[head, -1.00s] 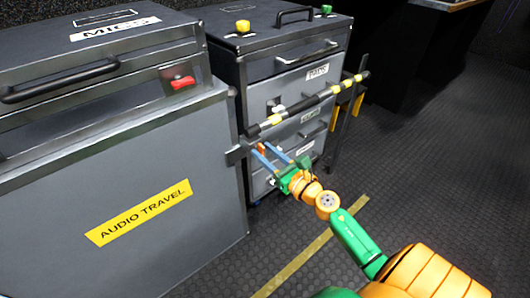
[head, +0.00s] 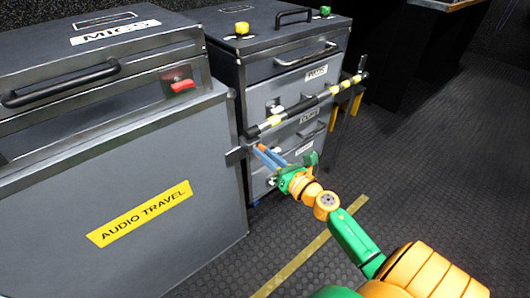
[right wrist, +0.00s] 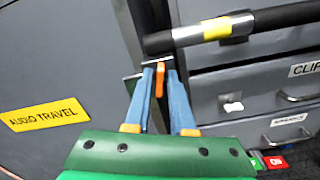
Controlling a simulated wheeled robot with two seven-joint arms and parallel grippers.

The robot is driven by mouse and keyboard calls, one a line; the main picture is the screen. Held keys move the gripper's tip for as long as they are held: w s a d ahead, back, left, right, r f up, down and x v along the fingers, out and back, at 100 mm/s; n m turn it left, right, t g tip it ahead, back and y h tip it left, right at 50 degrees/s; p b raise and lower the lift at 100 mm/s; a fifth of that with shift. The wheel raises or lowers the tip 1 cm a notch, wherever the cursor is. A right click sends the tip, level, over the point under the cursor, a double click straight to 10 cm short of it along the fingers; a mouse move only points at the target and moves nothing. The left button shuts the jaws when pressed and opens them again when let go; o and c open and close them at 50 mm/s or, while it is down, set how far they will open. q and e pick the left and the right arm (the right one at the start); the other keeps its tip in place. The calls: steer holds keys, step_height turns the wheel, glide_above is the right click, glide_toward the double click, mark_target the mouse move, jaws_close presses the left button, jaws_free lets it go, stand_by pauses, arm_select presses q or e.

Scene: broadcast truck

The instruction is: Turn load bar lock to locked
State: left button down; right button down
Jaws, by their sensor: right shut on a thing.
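The load bar (head: 310,105), dark with yellow and silver bands, runs across the front of the drawer case, and its near end shows in the right wrist view (right wrist: 268,22). Below that end is a small orange lock lever (right wrist: 159,80), hanging roughly upright by a dark bracket (head: 236,156). My right gripper (head: 262,150), with blue fingers, reaches the lever from the front. In the right wrist view my right gripper (right wrist: 160,78) has one finger on each side of the lever and is shut on it. The fingers partly hide the lever. My left gripper is not in view.
A large grey case marked AUDIO TRAVEL (head: 110,205) stands close on the left, with a red latch (head: 182,86). The drawer case (head: 290,75) stands behind the bar. Open dark floor (head: 420,180) with a yellow line lies to the right.

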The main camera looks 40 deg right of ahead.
arm_select(q)
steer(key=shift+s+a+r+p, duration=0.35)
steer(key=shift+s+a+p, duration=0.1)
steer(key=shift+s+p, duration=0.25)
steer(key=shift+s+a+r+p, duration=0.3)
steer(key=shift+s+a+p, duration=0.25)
steer(key=shift+p, duration=0.1)
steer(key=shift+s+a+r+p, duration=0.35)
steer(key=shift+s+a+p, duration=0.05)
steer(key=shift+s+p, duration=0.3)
arm_select(e)
steer(key=shift+d+f+m, duration=0.1)
steer(key=shift+m, duration=3.45)
steer(key=shift+d+f+m, duration=0.1)
steer(key=shift+m, duration=3.45)
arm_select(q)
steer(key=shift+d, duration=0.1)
arm_select(e)
steer(key=c, duration=1)
jaws_free()
steer(key=shift+o, duration=0.2)
